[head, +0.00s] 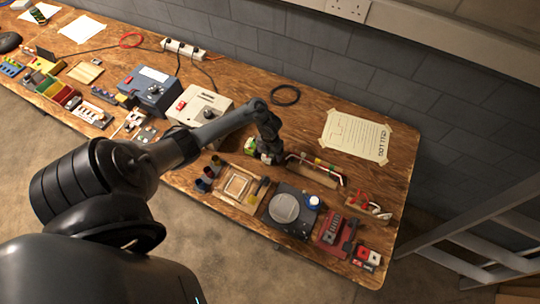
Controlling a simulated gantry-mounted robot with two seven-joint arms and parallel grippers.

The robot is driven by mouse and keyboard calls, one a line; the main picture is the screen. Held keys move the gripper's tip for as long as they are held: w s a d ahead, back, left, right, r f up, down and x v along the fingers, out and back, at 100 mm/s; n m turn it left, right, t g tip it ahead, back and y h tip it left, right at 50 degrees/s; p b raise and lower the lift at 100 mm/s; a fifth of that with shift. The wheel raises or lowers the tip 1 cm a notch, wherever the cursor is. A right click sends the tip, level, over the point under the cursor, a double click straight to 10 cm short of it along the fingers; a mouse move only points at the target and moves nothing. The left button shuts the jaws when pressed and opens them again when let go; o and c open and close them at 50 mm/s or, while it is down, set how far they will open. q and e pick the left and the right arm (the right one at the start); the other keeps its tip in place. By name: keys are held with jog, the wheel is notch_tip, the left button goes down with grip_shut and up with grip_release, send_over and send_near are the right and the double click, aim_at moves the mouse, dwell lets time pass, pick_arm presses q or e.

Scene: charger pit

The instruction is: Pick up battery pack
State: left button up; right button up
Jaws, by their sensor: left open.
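My left gripper (268,157) is low over the wooden bench, pointing down, and its jaws are open. The fingers are small and dark here, so what lies between them is hard to see. A small green and white block (250,146) sits just left of the gripper, partly hidden by my arm. I cannot tell for sure whether it is the battery pack; no other thing is clearly marked as one. My right gripper is not in view.
A beige charger box (198,106) and a blue one (147,87) stand left of the gripper. A wooden tray (237,185), a dark scale (288,210) and a red device (336,233) lie nearer the front edge. A taped paper sheet (354,137) lies at right.

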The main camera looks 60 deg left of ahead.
pick_arm(q)
jog(key=shift+c, duration=0.2)
jog(key=c, duration=1.3)
jog(key=shift+c, duration=0.2)
